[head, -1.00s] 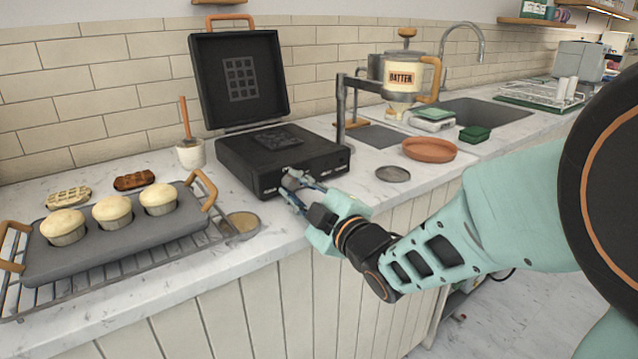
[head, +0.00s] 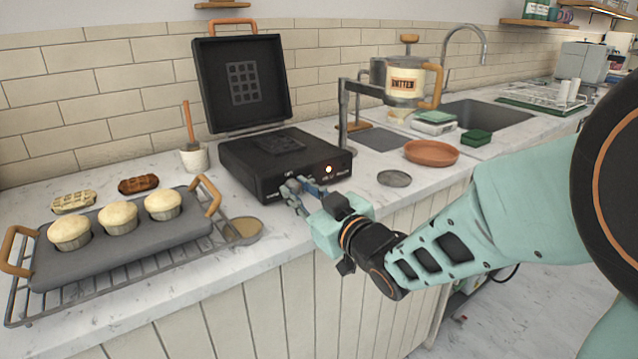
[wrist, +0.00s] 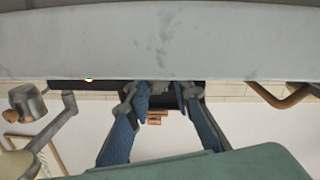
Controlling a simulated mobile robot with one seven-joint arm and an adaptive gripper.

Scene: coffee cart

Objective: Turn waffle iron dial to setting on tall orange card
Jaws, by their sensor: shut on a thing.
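The black waffle iron (head: 262,180) stands on the counter with its lid (head: 240,85) raised. Its grey dial (head: 292,185) is on the front face, largely covered by my fingers. My gripper (head: 298,192) is shut on the dial; its blue fingers also show in the wrist view (wrist: 163,92). A small bright light (head: 328,169) glows on the front face, right of the dial. The dial's pointer and the small front markings cannot be read. No tall orange card can be made out in either view.
A muffin tray (head: 45,275) on a wire rack fills the left counter. A batter dispenser (head: 405,85), a terracotta dish (head: 431,152) and a round metal disc (head: 394,179) are to the right. The floor in front of the cabinets is open.

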